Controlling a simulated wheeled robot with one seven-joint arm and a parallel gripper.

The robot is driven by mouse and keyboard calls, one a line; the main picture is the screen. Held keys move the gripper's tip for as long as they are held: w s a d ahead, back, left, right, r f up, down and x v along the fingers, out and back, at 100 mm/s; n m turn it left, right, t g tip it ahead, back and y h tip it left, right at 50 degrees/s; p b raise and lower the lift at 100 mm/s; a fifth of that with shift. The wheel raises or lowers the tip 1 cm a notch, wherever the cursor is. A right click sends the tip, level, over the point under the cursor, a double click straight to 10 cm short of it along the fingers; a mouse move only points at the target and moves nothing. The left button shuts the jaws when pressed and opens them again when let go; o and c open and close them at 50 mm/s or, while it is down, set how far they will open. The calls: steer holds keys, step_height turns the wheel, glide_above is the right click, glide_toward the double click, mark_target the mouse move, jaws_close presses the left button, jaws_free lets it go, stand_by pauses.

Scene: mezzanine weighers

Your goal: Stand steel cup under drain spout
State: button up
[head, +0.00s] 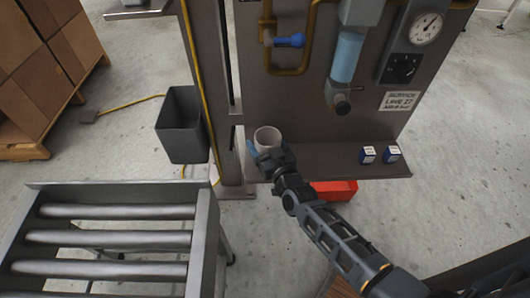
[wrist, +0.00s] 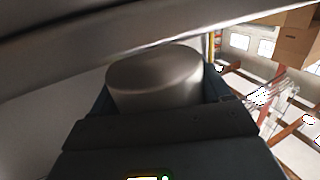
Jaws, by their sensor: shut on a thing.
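The steel cup (head: 267,136) is upright with its open mouth showing in the head view, over the left end of the panel's shelf (head: 325,158). My gripper (head: 268,154) is shut on the cup from the front; its jaws hide the cup's lower part, and I cannot tell whether the cup touches the shelf. In the wrist view the cup (wrist: 155,82) is a grey metal cylinder between the dark jaws (wrist: 155,105). The drain spout (head: 341,103) hangs below a pale blue bowl (head: 347,57), to the right of the cup and higher.
The shelf below the spout looks clear. A red bin (head: 335,190) sits below the shelf. A grey bin (head: 182,125) and a roller conveyor (head: 112,212) are at left.

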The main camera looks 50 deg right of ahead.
steer(key=shift+w+d+f+b, duration=0.15)
steer(key=shift+f+b, duration=0.6)
steer(key=shift+f, duration=0.95)
steer(key=shift+f, duration=0.2)
steer(key=o, duration=1.1)
steer(key=shift+c, duration=0.2)
steer(key=shift+f+b, duration=0.1)
steer(key=shift+b, duration=0.25)
steer(key=v, duration=0.2)
steer(key=p+v, duration=0.1)
steer(key=v, duration=0.2)
steer(key=p+v, duration=0.1)
steer(key=v, duration=0.2)
steer(key=shift+f, duration=0.1)
steer(key=s+a+r+n+y, duration=0.3)
steer(key=s+a+r+y, duration=0.35)
steer(key=s+a, duration=0.65)
steer(key=s+a+r+n+y, duration=0.1)
steer(key=s+a+r, duration=0.1)
steer(key=s+r, duration=0.3)
steer(key=s+a+r+n+y, duration=0.1)
steer(key=s+r, duration=0.5)
steer(key=r, duration=0.6)
steer(key=shift+s+a+r+n, duration=0.25)
steer(key=shift+a+n, duration=0.25)
steer(key=shift+a, duration=0.3)
